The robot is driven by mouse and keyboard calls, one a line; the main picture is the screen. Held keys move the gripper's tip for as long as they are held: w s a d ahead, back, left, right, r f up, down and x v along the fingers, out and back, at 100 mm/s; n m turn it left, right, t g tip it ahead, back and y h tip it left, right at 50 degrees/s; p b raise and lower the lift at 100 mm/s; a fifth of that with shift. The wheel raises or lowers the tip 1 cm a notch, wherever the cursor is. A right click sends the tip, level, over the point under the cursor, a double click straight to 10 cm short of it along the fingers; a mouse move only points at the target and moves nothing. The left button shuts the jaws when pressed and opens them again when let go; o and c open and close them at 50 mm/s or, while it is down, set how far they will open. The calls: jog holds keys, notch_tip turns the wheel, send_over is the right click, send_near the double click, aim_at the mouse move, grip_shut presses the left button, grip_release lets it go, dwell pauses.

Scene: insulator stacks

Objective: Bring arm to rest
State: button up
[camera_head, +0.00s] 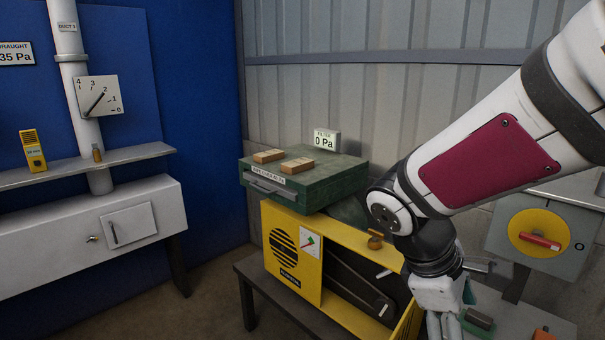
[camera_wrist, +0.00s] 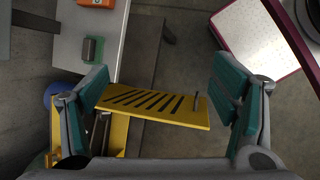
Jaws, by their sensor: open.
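My gripper (camera_head: 445,322) hangs at the lower right of the head view, at the end of my white arm with a red panel. Its fingertips run out of the frame there. In the wrist view my gripper (camera_wrist: 165,92) shows its two green-padded fingers spread wide apart. A yellow slotted panel (camera_wrist: 155,108) with a small peg shows between and beyond the fingers; I cannot tell its exact distance. I see nothing held.
A yellow cabinet (camera_head: 340,265) on a dark bench carries a green case (camera_head: 310,180) with two wooden blocks. A grey box with a red-handled yellow switch (camera_head: 537,234) is at right. A grey bench (camera_wrist: 85,25) bears an orange object (camera_wrist: 97,2) and a small green-grey block (camera_wrist: 92,50).

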jog(key=s+a+r+m+t+y+p, duration=0.4)
jog(key=s+r+m, duration=0.6)
jog(key=s, duration=0.3)
jog(key=shift+r+m+t+y, duration=0.3)
jog(key=shift+r+y, duration=0.05)
jog(key=shift+y, duration=0.55)
jog(key=shift+s, duration=0.1)
